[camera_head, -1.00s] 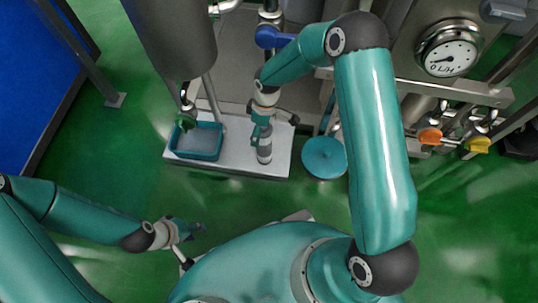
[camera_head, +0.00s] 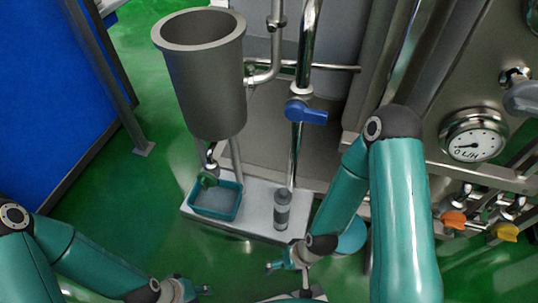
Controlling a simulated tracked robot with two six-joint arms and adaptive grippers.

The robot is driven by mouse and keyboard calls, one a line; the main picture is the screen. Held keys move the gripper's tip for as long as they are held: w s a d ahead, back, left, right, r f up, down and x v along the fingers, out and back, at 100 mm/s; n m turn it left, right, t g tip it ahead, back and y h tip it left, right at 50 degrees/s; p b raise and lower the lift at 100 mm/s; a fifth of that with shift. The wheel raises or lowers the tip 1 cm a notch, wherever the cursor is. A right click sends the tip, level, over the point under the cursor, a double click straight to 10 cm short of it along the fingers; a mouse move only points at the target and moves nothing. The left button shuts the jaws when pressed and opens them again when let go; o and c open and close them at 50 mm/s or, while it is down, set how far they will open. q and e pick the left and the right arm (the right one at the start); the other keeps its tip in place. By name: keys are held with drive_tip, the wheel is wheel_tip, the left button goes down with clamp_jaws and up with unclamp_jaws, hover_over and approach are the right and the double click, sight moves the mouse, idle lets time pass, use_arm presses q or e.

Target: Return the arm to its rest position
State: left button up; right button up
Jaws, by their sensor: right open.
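My right arm (camera_head: 403,215) comes in from the right, bent at the elbow. Its gripper (camera_head: 272,266) is open and empty, low and in front of the white platform, apart from the grey bottle. The bottle (camera_head: 282,210) stands upright on the platform (camera_head: 258,205), below the steel pipe with the blue valve handle. My left gripper (camera_head: 198,291) is at the bottom edge, partly cut off, and its jaws are too small to read.
A teal round lid (camera_head: 352,238) is partly behind my right arm. A gauge (camera_head: 472,143) and orange and yellow handles are at right. Green floor lies open at left.

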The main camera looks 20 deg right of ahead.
wheel_tip(320, 180, up, 31)
drive_tip(key=p, duration=3)
